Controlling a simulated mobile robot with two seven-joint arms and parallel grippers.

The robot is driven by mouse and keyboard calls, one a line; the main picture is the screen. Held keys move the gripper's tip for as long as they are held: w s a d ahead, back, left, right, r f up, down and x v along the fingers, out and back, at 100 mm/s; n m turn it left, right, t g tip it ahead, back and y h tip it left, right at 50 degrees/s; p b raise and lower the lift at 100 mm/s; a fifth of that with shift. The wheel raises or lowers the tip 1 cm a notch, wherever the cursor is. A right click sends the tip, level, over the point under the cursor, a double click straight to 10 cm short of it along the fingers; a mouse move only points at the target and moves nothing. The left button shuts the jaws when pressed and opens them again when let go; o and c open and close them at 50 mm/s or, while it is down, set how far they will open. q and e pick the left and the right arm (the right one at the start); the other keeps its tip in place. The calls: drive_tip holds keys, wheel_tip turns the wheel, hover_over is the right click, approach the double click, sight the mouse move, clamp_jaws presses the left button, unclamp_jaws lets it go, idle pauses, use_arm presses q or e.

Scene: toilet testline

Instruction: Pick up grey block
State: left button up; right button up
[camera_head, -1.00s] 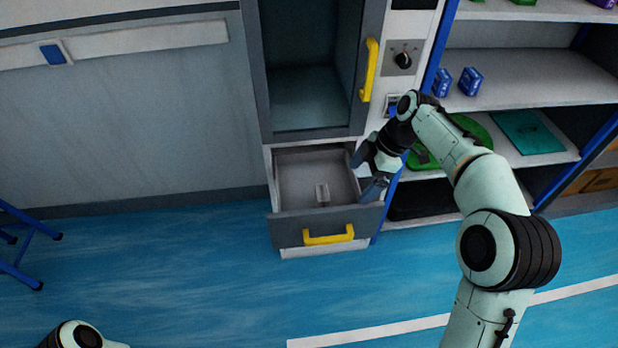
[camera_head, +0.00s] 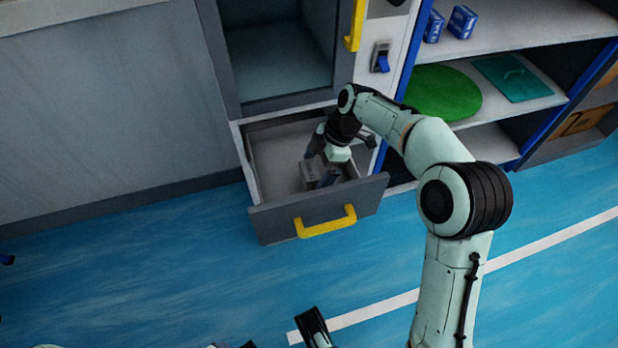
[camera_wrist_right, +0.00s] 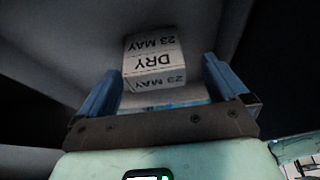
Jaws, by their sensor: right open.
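The grey block (camera_head: 310,172) sits on the floor of the open drawer (camera_head: 272,160). In the right wrist view the block (camera_wrist_right: 154,62) is pale, with the printed words "DRY" and "23 MAY" on its faces. My right gripper (camera_head: 322,173) is down inside the drawer at the block, with its jaws open. In the wrist view its two blue-grey fingers (camera_wrist_right: 160,80) stand on either side of the block, with gaps showing. Dark and pale parts of my left arm show at the bottom edge of the head view; its jaw state is unclear.
The drawer front with its yellow handle (camera_head: 326,222) and the drawer walls surround my right gripper. An open compartment (camera_head: 278,58) is above. Shelves at the right hold blue boxes (camera_head: 461,22), a green disc (camera_head: 440,92) and a teal sheet (camera_head: 512,80).

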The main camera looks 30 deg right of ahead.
sight(316, 169)
drive_tip(key=shift+w+a+f, duration=0.1)
drive_tip(key=shift+f, duration=0.2)
drive_tip(key=shift+b+x, duration=0.5)
drive_tip(key=shift+x, duration=0.65)
drive_tip(key=shift+w+b+x, duration=0.25)
drive_tip(key=shift+b+x, duration=0.05)
drive_tip(key=shift+x, duration=0.9)
drive_tip(key=c, duration=1.1)
use_arm(q)
drive_tip(key=f, duration=0.1)
drive_tip(key=s+f, duration=0.1)
drive_tip(key=shift+a+f+g, duration=0.3)
drive_tip(key=shift+a+f, duration=0.05)
drive_tip(key=shift+a, duration=0.05)
use_arm(e)
drive_tip(key=shift+r, duration=0.15)
